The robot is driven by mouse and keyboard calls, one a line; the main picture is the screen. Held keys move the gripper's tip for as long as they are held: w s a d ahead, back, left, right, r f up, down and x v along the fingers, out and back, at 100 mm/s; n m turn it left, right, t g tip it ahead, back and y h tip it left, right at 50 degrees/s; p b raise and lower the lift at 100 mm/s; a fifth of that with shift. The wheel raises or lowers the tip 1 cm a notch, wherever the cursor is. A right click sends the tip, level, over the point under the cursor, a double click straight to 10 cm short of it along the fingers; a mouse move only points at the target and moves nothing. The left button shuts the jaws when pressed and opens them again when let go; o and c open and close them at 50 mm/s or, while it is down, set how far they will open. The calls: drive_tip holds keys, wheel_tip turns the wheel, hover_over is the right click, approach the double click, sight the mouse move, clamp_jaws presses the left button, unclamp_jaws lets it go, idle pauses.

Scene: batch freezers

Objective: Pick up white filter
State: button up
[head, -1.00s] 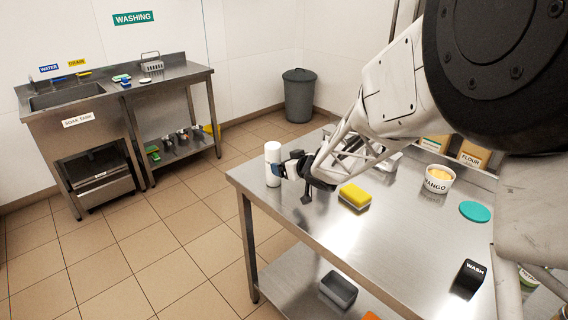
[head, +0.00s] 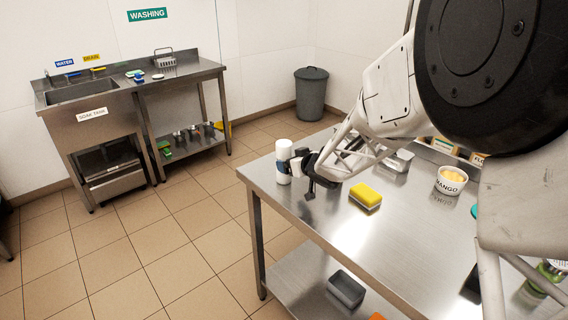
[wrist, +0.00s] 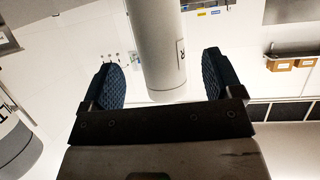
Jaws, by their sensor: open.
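The white filter (head: 284,161) is a white upright cylinder at the far left corner of the steel table. In the wrist view, a white cylinder (wrist: 165,45) with a dark letter mark stands between the two blue ridged finger pads, with a gap on each side. My gripper (head: 285,167) is at the cylinder in the head view, and its fingers are apart in the wrist view (wrist: 162,80).
On the steel table (head: 330,225) a yellow sponge (head: 366,196) lies right of my gripper, with a mango tub (head: 451,180) farther right. A grey bin (head: 346,289) sits on the lower shelf. Another white lettered cylinder (wrist: 14,140) shows at the wrist view's left edge.

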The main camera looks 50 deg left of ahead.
drive_tip(key=shift+a, duration=0.1)
drive_tip(key=shift+x, duration=2.5)
drive_tip(key=shift+f, duration=0.1)
drive_tip(key=c, duration=1.2)
